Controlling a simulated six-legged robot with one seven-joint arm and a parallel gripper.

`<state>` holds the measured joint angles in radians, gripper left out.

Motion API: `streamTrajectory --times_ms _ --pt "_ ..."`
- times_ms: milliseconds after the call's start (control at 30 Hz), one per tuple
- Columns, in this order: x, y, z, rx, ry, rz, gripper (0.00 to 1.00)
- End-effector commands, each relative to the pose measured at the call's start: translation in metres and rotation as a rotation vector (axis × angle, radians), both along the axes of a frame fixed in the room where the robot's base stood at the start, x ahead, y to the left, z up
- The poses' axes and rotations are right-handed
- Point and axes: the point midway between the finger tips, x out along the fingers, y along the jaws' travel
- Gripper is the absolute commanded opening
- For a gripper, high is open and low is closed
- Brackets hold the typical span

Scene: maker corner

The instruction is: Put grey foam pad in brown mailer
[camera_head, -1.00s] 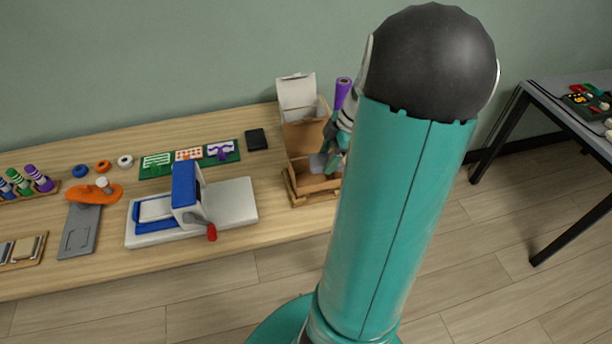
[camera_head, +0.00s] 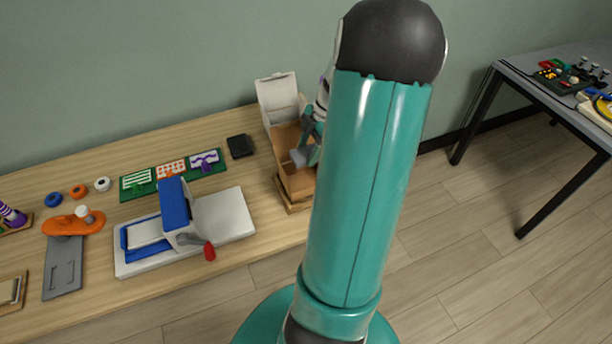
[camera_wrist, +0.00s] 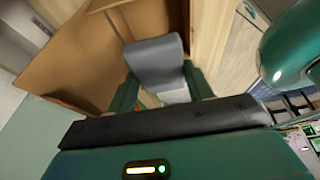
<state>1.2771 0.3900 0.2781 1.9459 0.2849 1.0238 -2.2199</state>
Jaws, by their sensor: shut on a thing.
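The grey foam pad (camera_wrist: 155,62) is held between the fingers of my gripper (camera_wrist: 160,92) in the wrist view. In the head view the pad (camera_head: 299,157) shows as a small grey piece at my gripper (camera_head: 306,150), over the open brown mailer (camera_head: 296,184). The mailer's brown walls (camera_wrist: 85,60) surround the pad's far side in the wrist view. Its lid with a white face (camera_head: 279,98) stands raised at the back. My arm hides the mailer's right side, and I cannot tell whether the pad touches its floor.
On the wooden table, a white and blue press (camera_head: 180,225) with a red handle stands left of the mailer. Green stencil cards (camera_head: 170,172) and a black block (camera_head: 240,146) lie behind it. A second table (camera_head: 560,85) with gadgets stands at right.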

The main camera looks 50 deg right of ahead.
Motion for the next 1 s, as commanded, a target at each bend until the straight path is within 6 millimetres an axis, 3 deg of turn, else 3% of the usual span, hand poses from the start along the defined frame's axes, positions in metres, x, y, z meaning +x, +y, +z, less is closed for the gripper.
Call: streamTrajectory --times_ms 100,300,467,700,1000 --pt "-0.001 0.001 -0.031 0.005 0.002 -0.002 0.30" --pt "0.001 0.001 -0.069 0.003 0.000 -0.001 0.30" --pt "0.002 0.001 -0.081 0.001 0.000 -0.002 0.30" --pt "0.004 0.001 -0.114 0.001 0.000 -0.002 0.30" --pt "0.004 0.000 -0.117 -0.001 0.000 -0.003 0.30"
